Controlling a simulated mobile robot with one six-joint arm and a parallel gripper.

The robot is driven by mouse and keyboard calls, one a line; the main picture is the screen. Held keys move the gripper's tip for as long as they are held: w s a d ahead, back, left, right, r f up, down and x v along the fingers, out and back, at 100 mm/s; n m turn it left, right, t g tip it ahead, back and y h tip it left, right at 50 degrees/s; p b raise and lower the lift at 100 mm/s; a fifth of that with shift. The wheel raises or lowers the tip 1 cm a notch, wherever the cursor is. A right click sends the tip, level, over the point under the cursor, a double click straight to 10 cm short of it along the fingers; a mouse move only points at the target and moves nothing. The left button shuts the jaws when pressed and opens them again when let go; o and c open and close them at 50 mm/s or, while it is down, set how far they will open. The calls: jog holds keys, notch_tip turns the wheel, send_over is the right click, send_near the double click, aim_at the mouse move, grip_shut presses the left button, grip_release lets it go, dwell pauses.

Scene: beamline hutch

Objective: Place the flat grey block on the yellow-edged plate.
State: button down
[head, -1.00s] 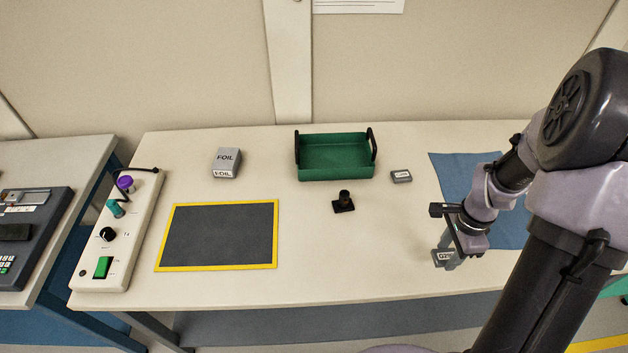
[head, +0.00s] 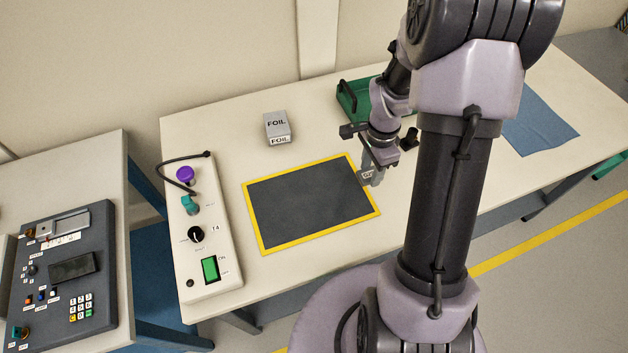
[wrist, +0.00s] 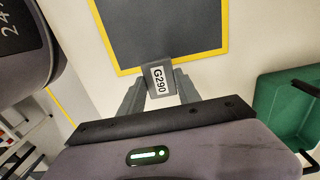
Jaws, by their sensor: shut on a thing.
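The flat grey block (wrist: 158,82), labelled G290, is held between the two fingers of my gripper (wrist: 157,90) in the wrist view. In the head view the block (head: 367,175) shows small under my gripper (head: 372,174), beside the right edge of the plate. The yellow-edged plate (head: 310,205) is dark grey, lies flat on the bench and is bare. In the wrist view the plate (wrist: 175,30) is just beyond the block, whose far end overlaps the plate's near yellow edge in the picture. I cannot tell the block's height above the bench.
A FOIL box (head: 277,128) stands behind the plate. A control strip with knobs (head: 203,235) is left of it. A green tray (head: 352,100) is behind my arm, partly hidden. A blue cloth (head: 535,125) lies at the right. Bench between strip and plate is clear.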

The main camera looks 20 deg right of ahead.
jog(key=b, duration=0.2)
send_over(331, 178)
jog(key=shift+d+f, duration=0.2)
jog(key=shift+f, duration=0.35)
jog(key=shift+a+f, duration=0.15)
jog(key=shift+f, duration=0.15)
jog(key=shift+f+b, duration=0.85)
jog(key=shift+f, duration=0.55)
jog(key=shift+f, duration=0.2)
jog(key=c, duration=0.9)
grip_release()
jog(key=shift+o, duration=0.2)
